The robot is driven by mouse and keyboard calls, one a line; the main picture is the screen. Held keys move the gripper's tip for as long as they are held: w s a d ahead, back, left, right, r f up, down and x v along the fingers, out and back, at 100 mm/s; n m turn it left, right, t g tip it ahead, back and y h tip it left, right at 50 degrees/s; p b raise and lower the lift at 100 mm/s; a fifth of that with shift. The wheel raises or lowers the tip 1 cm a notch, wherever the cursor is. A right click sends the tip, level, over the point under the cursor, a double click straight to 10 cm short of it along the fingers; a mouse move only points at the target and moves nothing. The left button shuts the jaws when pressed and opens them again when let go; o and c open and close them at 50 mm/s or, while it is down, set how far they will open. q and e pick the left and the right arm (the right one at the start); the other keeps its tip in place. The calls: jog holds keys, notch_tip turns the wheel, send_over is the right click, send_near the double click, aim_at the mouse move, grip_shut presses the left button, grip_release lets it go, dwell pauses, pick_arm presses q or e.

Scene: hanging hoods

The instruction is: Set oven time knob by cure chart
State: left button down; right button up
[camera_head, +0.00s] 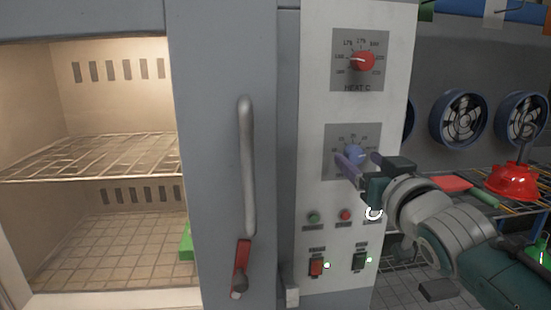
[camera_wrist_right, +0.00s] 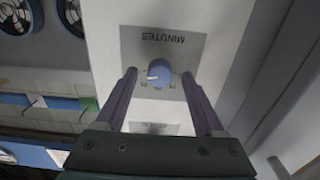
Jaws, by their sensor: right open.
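The oven's white control panel (camera_head: 310,120) stands right of the grey door. A blue time knob (camera_head: 353,153) sits on a grey dial plate in the middle of the panel. In the right wrist view the blue knob (camera_wrist_right: 160,72) shows upside down beside the word MINUTES, with a white pointer mark. My right gripper (camera_head: 359,163) is open, its purple fingers at the knob. In the wrist view the fingers (camera_wrist_right: 163,78) lie on either side of the knob with gaps between. A red knob (camera_head: 363,61) marked HEAT C is above. No cure chart is recognisable. My left gripper is not visible.
The oven interior (camera_head: 110,80) at left is lit, with a wire shelf (camera_head: 90,158) and a green object (camera_head: 186,243) partly hidden. A long door handle (camera_head: 247,165) stands left of the panel. Buttons and switches (camera_head: 316,268) lie below the knob. A red item (camera_head: 511,181) rests on a rack at right.

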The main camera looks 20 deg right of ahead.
jog(key=shift+w+d, duration=0.1)
jog(key=shift+w, duration=0.3)
jog(key=shift+c, duration=0.3)
grip_shut()
